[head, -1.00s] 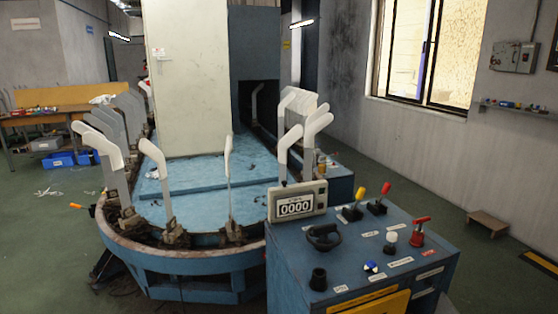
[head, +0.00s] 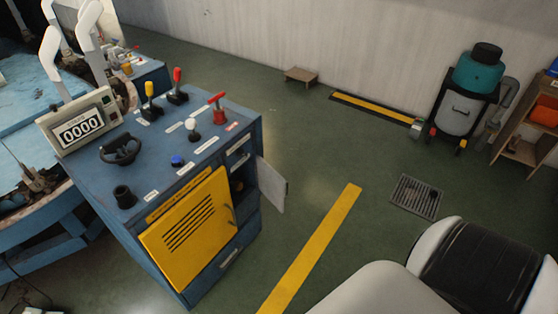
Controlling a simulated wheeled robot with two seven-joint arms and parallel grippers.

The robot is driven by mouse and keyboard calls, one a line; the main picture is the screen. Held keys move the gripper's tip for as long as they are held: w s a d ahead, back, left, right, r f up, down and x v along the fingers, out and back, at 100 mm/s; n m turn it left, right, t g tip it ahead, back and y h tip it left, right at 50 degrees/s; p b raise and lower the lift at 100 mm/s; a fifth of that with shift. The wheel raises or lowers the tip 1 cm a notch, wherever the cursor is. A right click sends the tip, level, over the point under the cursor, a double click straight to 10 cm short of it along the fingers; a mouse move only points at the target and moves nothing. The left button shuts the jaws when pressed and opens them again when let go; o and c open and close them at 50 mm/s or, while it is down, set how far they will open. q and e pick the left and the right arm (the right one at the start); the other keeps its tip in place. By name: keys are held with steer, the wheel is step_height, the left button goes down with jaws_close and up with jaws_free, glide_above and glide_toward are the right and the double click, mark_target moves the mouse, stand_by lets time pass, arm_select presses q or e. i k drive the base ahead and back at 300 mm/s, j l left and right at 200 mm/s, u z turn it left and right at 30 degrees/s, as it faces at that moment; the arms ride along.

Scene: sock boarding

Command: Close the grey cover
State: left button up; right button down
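The grey cover (head: 271,186) is a small flat door on the right side of the blue control cabinet (head: 225,265). It stands open, swung out from the cabinet's side. Behind it an opening in the cabinet side (head: 238,178) shows dark, with something orange-brown inside that is too small to make out. My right arm shows at the bottom right as white and black links, well apart from the cover. Neither gripper is in view.
A yellow vented door (head: 188,232) on the cabinet front looks shut. Green floor right of the cabinet is clear, with a yellow stripe (head: 312,250) and a drain grate (head: 416,197). A teal vacuum (head: 478,72) stands far right.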

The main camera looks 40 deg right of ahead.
mark_target(271, 184)
steer(key=l+u, duration=0.15)
steer(key=l, duration=0.95)
steer(key=l+u, duration=0.2)
steer(key=l, duration=0.95)
steer(key=l+u, duration=0.15)
steer(key=l, duration=0.95)
